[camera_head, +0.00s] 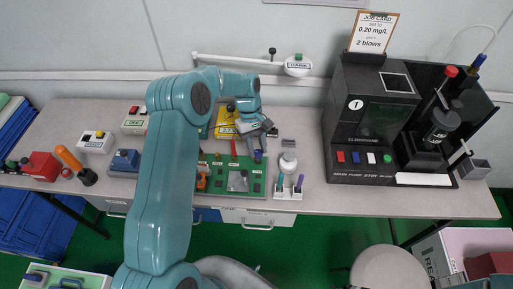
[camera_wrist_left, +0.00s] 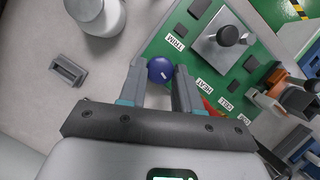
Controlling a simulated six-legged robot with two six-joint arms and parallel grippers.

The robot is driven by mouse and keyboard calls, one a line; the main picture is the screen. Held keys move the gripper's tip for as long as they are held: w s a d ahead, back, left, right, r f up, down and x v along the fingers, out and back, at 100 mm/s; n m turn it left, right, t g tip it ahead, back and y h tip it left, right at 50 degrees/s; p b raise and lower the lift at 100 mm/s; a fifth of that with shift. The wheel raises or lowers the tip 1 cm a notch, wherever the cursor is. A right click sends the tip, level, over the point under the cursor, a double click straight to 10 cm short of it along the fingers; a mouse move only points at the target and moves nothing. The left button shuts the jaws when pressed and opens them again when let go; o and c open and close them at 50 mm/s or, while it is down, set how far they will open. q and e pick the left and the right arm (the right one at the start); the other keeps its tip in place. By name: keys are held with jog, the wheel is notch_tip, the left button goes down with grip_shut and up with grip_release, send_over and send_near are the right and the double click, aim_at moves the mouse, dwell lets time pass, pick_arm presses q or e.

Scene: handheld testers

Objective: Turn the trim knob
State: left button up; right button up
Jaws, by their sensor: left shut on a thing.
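The trim knob (camera_wrist_left: 160,69) is a round dark blue knob at the edge of a green panel (camera_wrist_left: 158,48), near a label reading TRIM (camera_wrist_left: 175,42). In the left wrist view it sits between the two fingers of my left gripper (camera_wrist_left: 160,85), which is shut on it. In the head view my left gripper (camera_head: 258,143) reaches down over the panel's right end, with the blue knob (camera_head: 258,156) just below its fingers. The knob's underside is hidden. My right gripper is in neither view.
A black tester (camera_head: 350,135) stands right of the panel, and a white stand (camera_head: 287,192) holds pens between them. A silver plate with a dark knob (camera_wrist_left: 227,36) lies near the trim knob. Small boxes and an orange-handled tool (camera_head: 70,160) are at the left.

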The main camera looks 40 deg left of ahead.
pick_arm(q)
jog(key=shift+m, duration=0.3)
jog(key=o, duration=1)
jog(key=shift+o, duration=0.2)
jog(key=v, duration=1.6)
jog(key=shift+w, duration=0.25)
jog(key=shift+r, duration=0.1)
